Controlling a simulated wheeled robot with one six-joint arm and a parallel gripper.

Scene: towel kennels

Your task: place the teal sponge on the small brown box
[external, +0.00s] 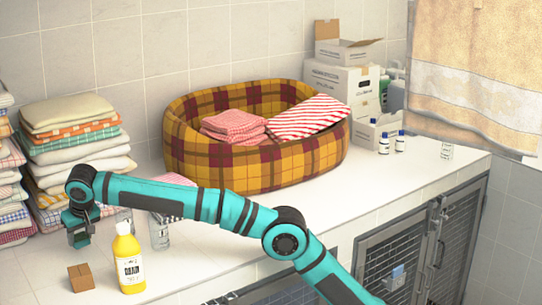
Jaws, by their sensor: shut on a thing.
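The small brown box (81,277) sits on the white counter at the front left. My gripper (79,238) points down above and behind the box in the picture, apart from it. It is shut on the teal sponge. The sponge is hard to tell from the teal and dark parts of my gripper, so its outline and tilt are unclear.
A yellow bottle (128,258) stands just right of the box, with a clear glass (159,232) behind it. Folded towel stacks (78,140) stand at the left. A plaid pet bed (250,165) holds towels. Bare counter (225,255) lies right of the bottle.

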